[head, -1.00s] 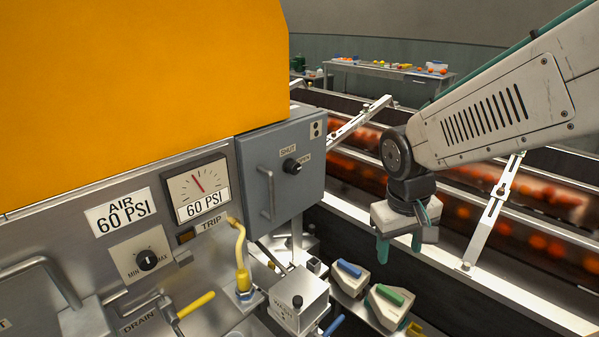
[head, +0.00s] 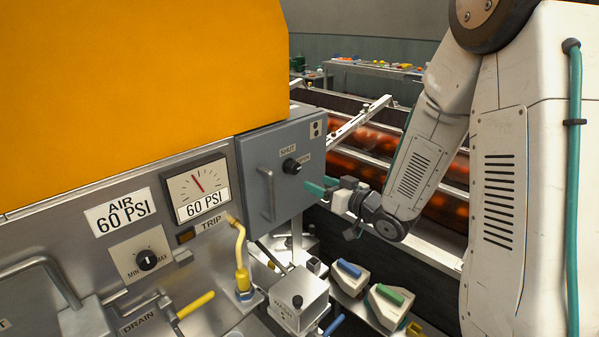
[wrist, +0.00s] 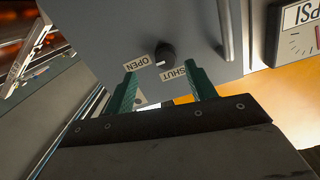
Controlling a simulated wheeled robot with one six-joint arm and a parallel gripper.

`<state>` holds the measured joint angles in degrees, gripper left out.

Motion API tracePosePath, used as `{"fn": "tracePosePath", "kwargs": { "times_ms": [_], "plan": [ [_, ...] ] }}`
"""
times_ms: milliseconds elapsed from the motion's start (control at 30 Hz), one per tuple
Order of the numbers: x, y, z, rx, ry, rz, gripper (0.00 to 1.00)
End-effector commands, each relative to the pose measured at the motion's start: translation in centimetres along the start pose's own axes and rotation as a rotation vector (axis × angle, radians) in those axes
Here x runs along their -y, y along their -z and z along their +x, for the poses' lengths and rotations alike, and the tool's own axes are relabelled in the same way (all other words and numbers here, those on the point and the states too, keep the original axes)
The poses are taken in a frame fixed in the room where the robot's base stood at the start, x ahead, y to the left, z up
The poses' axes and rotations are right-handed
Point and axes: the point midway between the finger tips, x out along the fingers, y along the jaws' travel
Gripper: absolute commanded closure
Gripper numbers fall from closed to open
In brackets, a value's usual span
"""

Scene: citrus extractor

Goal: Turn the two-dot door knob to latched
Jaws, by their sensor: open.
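The grey door (head: 285,205) carries a plate with two dots (head: 315,129) at its upper right. Its round black knob (head: 291,166) sits between a SHUT label (head: 288,150) and an OPEN label (head: 304,159). The knob's white mark seems to point toward OPEN. My gripper (head: 318,187) has green fingers and is open and empty, just right of and below the knob in the head view. In the wrist view the knob (wrist: 166,55) shows beyond the gap between my open fingertips (wrist: 160,69), apart from them.
A bar handle (head: 268,194) stands out from the door left of the knob. A gauge panel (head: 196,187) and yellow-handled parts are farther left. Blue- and green-handled blocks (head: 388,307) lie below. A conveyor with orange fruit (head: 360,168) runs behind.

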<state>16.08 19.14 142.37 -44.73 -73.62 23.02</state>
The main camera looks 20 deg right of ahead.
Motion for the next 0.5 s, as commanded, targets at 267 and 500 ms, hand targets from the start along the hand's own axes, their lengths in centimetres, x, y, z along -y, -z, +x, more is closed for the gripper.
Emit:
{"fn": "tracePosePath", "kwargs": {
  "times_ms": [267,500],
  "plan": [
    [0.6,1.1,2.0,-0.050,0.027,0.020,0.44],
    [0.7,1.3,5.8,-0.048,0.025,0.021,0.44]
  ]
}}
